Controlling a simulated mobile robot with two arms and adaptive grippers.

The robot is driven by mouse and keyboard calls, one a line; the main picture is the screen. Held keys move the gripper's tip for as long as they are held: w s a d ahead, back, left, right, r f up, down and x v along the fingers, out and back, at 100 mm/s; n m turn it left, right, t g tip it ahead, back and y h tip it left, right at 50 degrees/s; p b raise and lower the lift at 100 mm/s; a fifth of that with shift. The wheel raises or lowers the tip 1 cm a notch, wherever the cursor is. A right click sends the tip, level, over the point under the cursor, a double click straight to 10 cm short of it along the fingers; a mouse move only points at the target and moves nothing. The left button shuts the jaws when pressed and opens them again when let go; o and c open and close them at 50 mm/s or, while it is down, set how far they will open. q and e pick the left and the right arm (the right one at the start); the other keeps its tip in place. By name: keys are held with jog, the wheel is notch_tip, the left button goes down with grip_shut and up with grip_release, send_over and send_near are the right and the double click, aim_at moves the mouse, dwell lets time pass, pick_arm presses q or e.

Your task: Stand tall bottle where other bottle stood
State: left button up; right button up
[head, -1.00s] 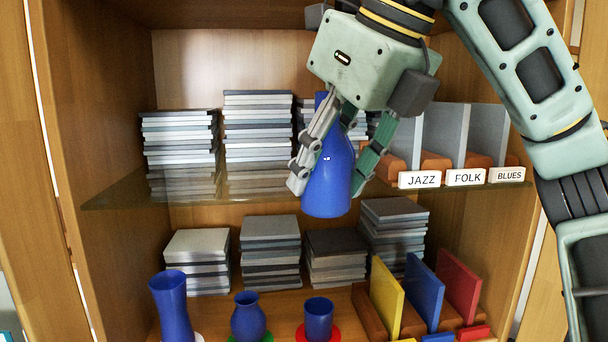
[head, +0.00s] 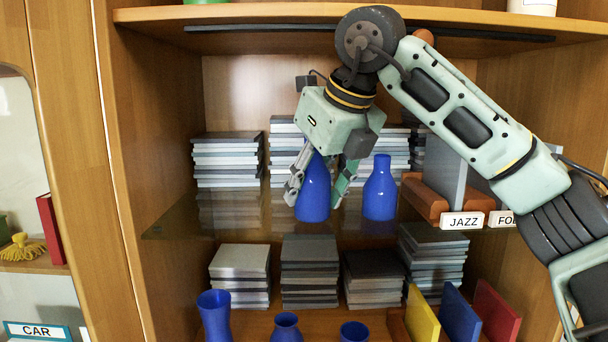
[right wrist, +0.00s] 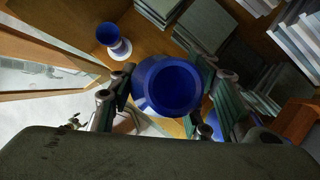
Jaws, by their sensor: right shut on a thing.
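My right gripper (head: 315,196) points down and is shut on a blue bottle (head: 313,182), with a finger on either side of it. The bottle is upright at the middle glass shelf (head: 230,215); I cannot tell whether its base touches the glass. In the right wrist view I look down on the held bottle's round mouth (right wrist: 172,88), between the fingers. A second blue bottle (head: 380,192) with a narrow neck stands on the glass shelf, a little to the right and apart from the held one. My left gripper is not in view.
Stacks of grey cases (head: 228,160) stand behind on the glass shelf. A wooden rack with a JAZZ label (head: 462,221) is to the right. Below are a flared blue vase (head: 214,315), two smaller blue vessels and upright coloured panels (head: 458,318). The glass left of the held bottle is clear.

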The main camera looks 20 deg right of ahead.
jog(key=w, duration=0.1)
jog(key=w+p, duration=0.1)
jog(key=shift+w+a+r, duration=0.1)
jog(key=shift+w+a, duration=0.25)
jog(key=shift+a+f+p, duration=0.1)
jog(key=shift+f+p, duration=0.2)
jog(key=shift+f, duration=0.1)
jog(key=shift+s, duration=0.2)
jog(key=shift+f+b, duration=0.2)
jog(key=shift+b, duration=0.1)
jog(key=o, duration=1.3)
jog(key=shift+w, duration=0.1)
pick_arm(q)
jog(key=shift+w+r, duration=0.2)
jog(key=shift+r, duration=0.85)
pick_arm(e)
jog(key=shift+r, duration=0.1)
